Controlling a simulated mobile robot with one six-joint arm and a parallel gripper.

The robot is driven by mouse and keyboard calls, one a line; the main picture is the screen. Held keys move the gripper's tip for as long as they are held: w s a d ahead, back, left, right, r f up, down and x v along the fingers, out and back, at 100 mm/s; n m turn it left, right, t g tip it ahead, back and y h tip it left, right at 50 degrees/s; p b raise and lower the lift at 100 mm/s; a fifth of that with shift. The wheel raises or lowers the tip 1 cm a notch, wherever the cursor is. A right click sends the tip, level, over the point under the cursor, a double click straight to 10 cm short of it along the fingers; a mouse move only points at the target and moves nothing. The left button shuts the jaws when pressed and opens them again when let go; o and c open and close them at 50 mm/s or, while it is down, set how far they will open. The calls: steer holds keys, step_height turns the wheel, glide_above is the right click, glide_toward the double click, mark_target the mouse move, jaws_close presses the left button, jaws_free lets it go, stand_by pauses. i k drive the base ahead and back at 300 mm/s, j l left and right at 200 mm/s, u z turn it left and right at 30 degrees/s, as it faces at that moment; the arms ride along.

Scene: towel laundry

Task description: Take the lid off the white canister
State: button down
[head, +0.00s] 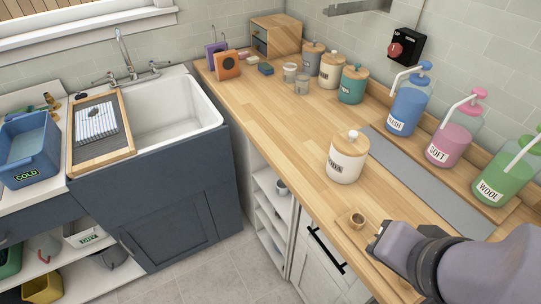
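The white canister (345,165) stands upright on the wooden counter, with a dark label on its front. Its round wooden lid (344,143) with a pale knob on top sits on it. My gripper (374,238) is low at the right, over the counter's front part, nearer the camera than the canister and apart from it. Its fingertips are dark and small in view, and I cannot tell whether they are open or shut.
Grey, cream and teal (352,88) lidded canisters stand farther back. Blue (408,110), pink (452,145) and green (505,175) pump bottles line the right side. The counter (285,125) left of the white canister is clear.

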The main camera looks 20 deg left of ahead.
mark_target(349, 143)
steer(key=u, duration=0.25)
steer(key=i+j+z, duration=0.1)
steer(key=i+j, duration=0.9)
steer(key=j, duration=0.15)
